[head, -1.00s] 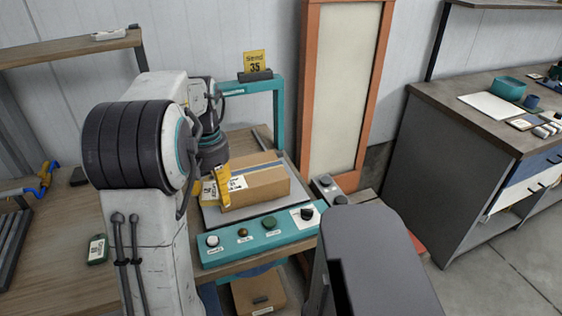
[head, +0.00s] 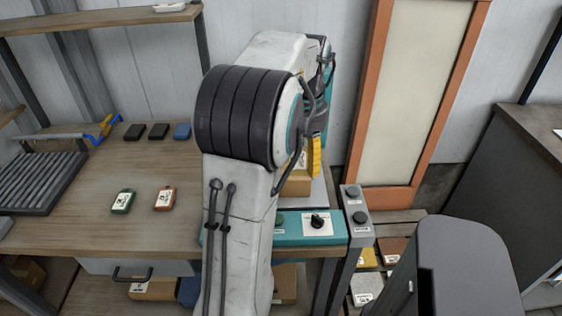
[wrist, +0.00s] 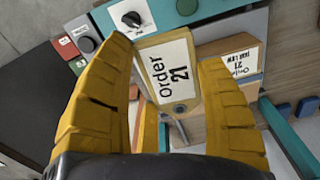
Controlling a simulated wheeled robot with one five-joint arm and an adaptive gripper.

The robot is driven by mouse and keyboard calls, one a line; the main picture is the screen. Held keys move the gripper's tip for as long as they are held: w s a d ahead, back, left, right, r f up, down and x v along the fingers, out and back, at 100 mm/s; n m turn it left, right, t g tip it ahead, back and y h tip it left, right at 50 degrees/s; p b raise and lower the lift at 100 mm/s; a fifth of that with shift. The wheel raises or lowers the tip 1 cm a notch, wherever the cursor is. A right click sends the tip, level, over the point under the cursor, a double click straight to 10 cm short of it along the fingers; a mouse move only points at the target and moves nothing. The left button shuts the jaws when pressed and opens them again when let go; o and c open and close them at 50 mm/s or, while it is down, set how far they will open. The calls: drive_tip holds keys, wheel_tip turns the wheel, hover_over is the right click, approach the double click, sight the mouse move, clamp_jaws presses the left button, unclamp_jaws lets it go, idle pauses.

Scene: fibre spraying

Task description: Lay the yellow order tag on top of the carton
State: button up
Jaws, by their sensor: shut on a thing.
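The yellow order tag (wrist: 165,90), with a white label reading "Order 21", is between the yellow fingers of my gripper (wrist: 166,58) in the wrist view. My gripper is shut on it. The brown carton (wrist: 222,50) lies beyond and to the right of the tag, with a white label that also reads "Order 21". Part of the carton is hidden by my right finger. In the head view only a small piece of the carton (head: 298,187) shows past my arm, below a yellow finger. I cannot tell whether tag and carton touch.
The teal control panel (head: 292,232) with a knob runs along the front of the station. A grey post (head: 357,230) with buttons stands at its right. Green and red tagged items (head: 164,198) lie on the wooden bench at left. An orange-framed panel stands behind.

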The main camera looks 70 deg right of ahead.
drive_tip(key=shift+w+a, duration=0.2)
drive_tip(key=shift+a, duration=0.15)
drive_tip(key=shift+a+n, duration=0.25)
drive_tip(key=shift+n, duration=0.05)
drive_tip(key=w+d+f+p, duration=0.1)
drive_tip(key=d+f+p, duration=0.1)
drive_tip(key=d, duration=0.1)
drive_tip(key=w+d+f+p, duration=0.2)
drive_tip(key=d+p, duration=0.1)
drive_tip(key=w+d+f+p, duration=0.2)
drive_tip(key=d+p, duration=0.1)
drive_tip(key=shift+d, duration=0.2)
drive_tip(key=shift+w+d+f+p, duration=0.15)
drive_tip(key=shift+d+f+p, duration=0.15)
drive_tip(key=shift+d+f, duration=0.1)
drive_tip(key=f+p, duration=0.1)
drive_tip(key=p, duration=0.2)
drive_tip(key=shift+f, duration=1.65)
drive_tip(key=shift+f, duration=0.1)
drive_tip(key=o, duration=0.9)
drive_tip(key=shift+o, duration=0.2)
